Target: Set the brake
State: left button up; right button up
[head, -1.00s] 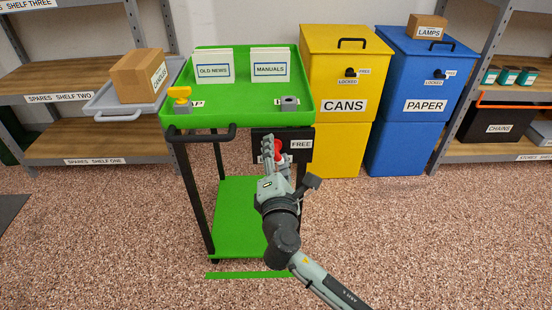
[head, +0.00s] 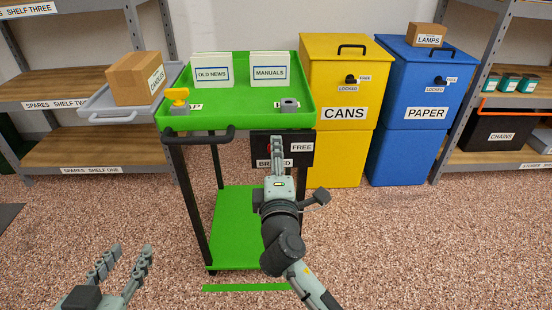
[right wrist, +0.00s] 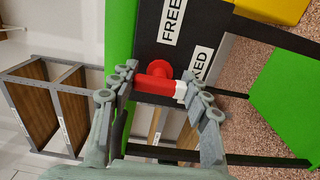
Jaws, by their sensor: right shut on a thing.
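The brake panel (head: 299,158) is a dark plate under the right front of the green cart's (head: 240,113) top tray, with a FREE label above a BRAKED label. My right gripper (head: 275,164) is at this panel and covers part of the BRAKED label. In the right wrist view its fingers close from both sides on the red brake lever (right wrist: 153,85). The lever's white end lies beside the BRAKED label; its exact angle is hard to tell. My left gripper (head: 120,275) is open and empty at the lower left, away from the cart.
Yellow CANS (head: 345,113) and blue PAPER (head: 426,112) bins stand right of the cart. A grey tray with a CANDLES box (head: 137,78) is at its left. Shelves flank both sides. The speckled floor in front is clear, with a green strip (head: 245,287) on it.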

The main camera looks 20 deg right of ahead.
dwell(0.3)
jog(key=o, duration=1.2)
jog(key=v, duration=1.2)
jog(key=shift+s+a, duration=0.1)
